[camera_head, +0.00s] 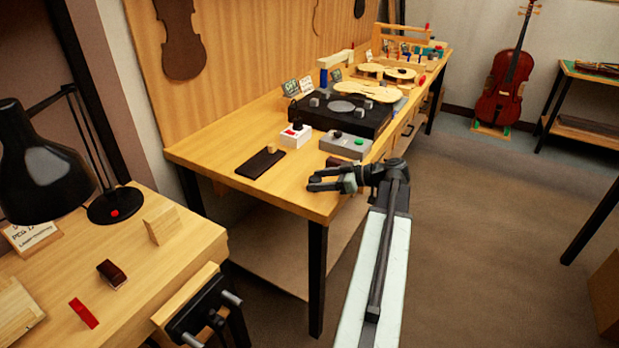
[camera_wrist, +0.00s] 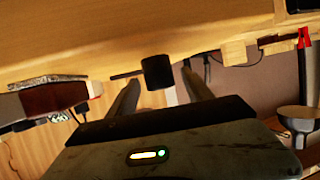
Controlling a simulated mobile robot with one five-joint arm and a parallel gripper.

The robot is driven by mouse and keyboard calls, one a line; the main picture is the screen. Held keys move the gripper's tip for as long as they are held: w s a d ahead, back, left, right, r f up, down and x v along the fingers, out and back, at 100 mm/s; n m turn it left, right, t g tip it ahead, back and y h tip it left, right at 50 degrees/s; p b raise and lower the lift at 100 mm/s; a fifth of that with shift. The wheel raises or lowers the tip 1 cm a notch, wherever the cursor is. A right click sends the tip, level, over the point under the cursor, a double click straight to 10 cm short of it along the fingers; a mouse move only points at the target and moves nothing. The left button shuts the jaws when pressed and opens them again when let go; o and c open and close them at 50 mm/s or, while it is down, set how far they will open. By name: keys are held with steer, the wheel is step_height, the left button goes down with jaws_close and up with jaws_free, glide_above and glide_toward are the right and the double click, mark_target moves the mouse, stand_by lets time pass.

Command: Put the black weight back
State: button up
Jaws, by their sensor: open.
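My gripper (camera_head: 313,183) is open and empty near the front end of the long workbench, its fingers pointing left. In the wrist view the two fingers of my gripper (camera_wrist: 160,84) stand apart. A small black block (camera_wrist: 157,71) shows between and beyond them; I cannot tell whether it is the black weight or how far off it is. In the head view I cannot pick out the black weight for sure.
A black lamp (camera_head: 40,165) stands on the left table. Open floor (camera_head: 480,240) lies at right.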

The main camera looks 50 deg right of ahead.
steer(key=p+v, duration=0.2)
steer(key=v, duration=0.6)
steer(key=shift+a, duration=0.1)
